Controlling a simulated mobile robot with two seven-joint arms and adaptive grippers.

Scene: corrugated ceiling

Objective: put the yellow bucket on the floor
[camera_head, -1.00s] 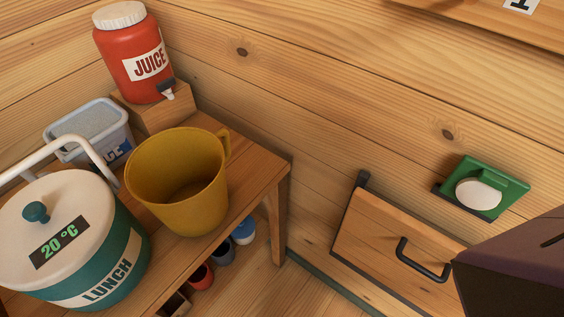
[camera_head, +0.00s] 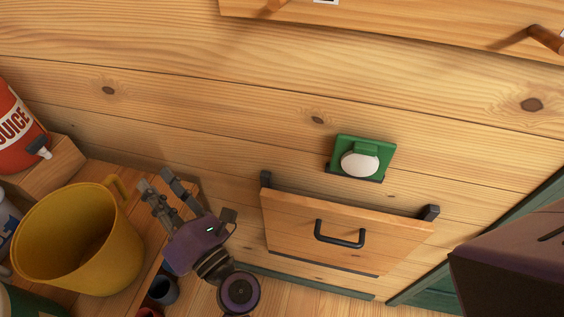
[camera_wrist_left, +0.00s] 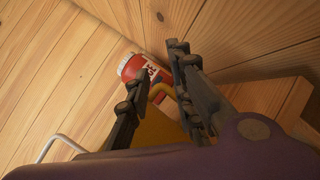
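The yellow bucket (camera_head: 80,245) stands upright on the wooden bench (camera_head: 152,245) at the left of the head view, its handle on the side toward my gripper. My left gripper (camera_head: 152,180) is just right of that handle, its fingers spread and pointing toward it. In the left wrist view, the open fingers of my left gripper (camera_wrist_left: 160,62) have the yellow handle of the bucket (camera_wrist_left: 182,98) showing between them; contact cannot be told. My right gripper is not in view.
A red juice container (camera_head: 18,130) stands on a wooden block (camera_head: 48,170) behind the bucket. Dark cups (camera_head: 164,290) sit low beside the bench. A wooden flap with a black handle (camera_head: 340,235) is on the wall. Bare floor (camera_head: 300,298) shows below it.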

